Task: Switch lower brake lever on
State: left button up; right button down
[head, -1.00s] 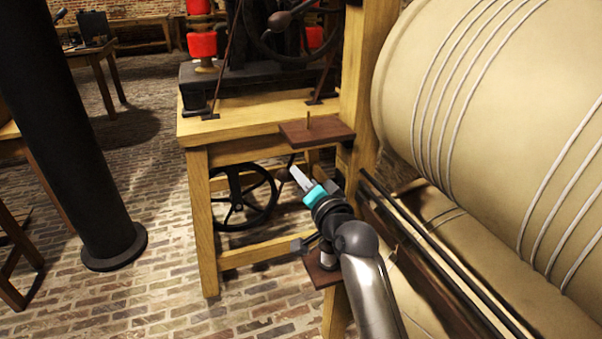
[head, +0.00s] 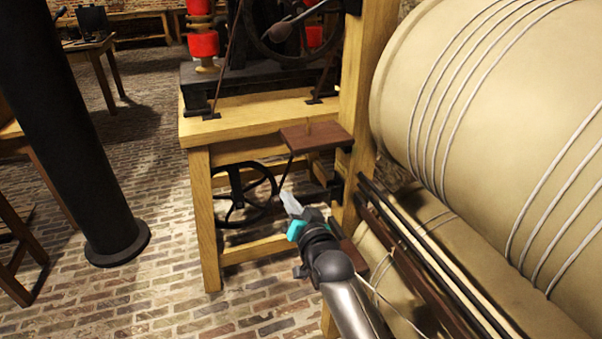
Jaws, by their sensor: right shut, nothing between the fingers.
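The lower brake lever looks to be the thin dark rod (head: 286,172) slanting down under the upper brown shelf, in front of the black spoked wheel. Its lower end lies close to my right fingertips; whether they touch I cannot tell. My right gripper (head: 289,202), grey fingers with turquoise parts, is shut and empty, pointing up and to the left. My right arm comes in from the bottom and hides part of the lower brown shelf (head: 354,255). My left gripper is out of view.
The upper brown shelf (head: 316,137) juts from the wooden post (head: 367,80) above the gripper. The black wheel (head: 245,195) stands under the wooden table (head: 248,115). The big cream drum (head: 470,110) and dark rails (head: 420,250) close off the right.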

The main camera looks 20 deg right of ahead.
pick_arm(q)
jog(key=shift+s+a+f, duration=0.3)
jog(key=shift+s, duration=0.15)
pick_arm(e)
jog(key=shift+a+f+n, duration=0.2)
jog(key=shift+f+n, duration=1.3)
jog(key=shift+f, duration=0.2)
